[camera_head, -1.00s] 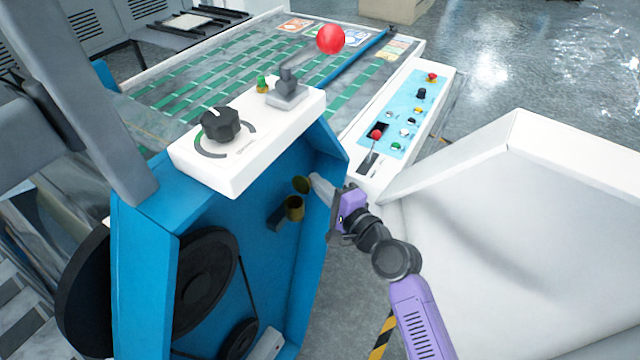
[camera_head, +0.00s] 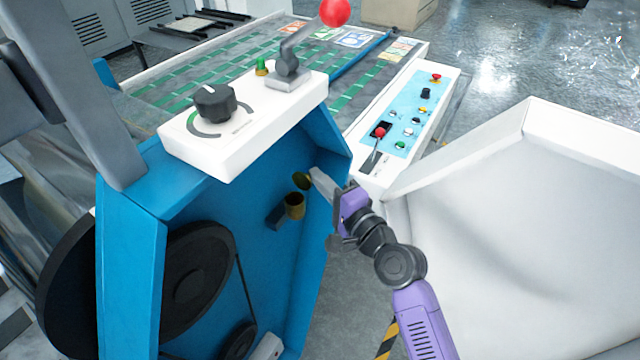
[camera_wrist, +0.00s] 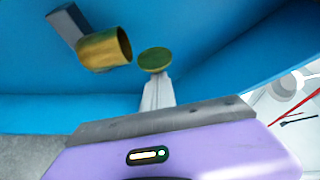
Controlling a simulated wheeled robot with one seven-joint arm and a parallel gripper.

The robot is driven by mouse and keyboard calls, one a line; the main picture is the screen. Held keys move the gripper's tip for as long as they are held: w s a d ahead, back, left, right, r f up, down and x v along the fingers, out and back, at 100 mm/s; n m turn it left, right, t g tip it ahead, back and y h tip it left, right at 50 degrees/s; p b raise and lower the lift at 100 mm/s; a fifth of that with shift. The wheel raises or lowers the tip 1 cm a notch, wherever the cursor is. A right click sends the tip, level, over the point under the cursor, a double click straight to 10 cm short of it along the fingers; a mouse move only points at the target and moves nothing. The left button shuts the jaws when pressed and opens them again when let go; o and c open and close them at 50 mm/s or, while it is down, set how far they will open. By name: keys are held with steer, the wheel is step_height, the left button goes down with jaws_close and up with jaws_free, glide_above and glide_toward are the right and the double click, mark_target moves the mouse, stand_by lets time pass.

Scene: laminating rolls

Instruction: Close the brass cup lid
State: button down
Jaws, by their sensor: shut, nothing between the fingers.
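The brass cup (camera_head: 294,205) sits on a grey bracket on the inside of the blue machine housing. Its round lid (camera_head: 301,181) stands open, tilted up above the cup's mouth. In the wrist view the cup (camera_wrist: 106,49) lies at upper left with its mouth open toward the right, and the lid (camera_wrist: 155,59) is a disc just right of it. My gripper (camera_head: 315,175) is shut and empty, its tips right beside the lid. In the wrist view the fingertips (camera_wrist: 157,80) reach up to the lid's lower edge; I cannot tell whether they touch it.
The blue housing (camera_head: 140,230) surrounds the cup, with a black pulley wheel (camera_head: 197,281) and belt at lower left. A white knob box (camera_head: 240,145) tops it. A control panel (camera_head: 405,115) stands behind my gripper, and a white cover (camera_head: 520,230) is at right.

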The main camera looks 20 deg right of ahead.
steer(key=s+a+n+y+b, duration=0.1)
steer(key=n+y+b, duration=0.2)
steer(key=n+b, duration=0.4)
steer(key=s+a+n+t+y+b, duration=0.1)
steer(key=n+b, duration=0.6)
steer(key=b, duration=1.1)
steer(key=s+a+n+y+b, duration=0.1)
steer(key=a+n+y+b, duration=0.1)
steer(key=n+y+b, duration=0.2)
steer(key=shift+a+n+t+y+b, duration=0.1)
steer(key=shift+n+t+y+b, duration=0.2)
steer(key=shift+n+b, duration=2.55)
steer(key=m+b, duration=0.3)
steer(key=shift+r, duration=0.1)
steer(key=shift+s, duration=0.1)
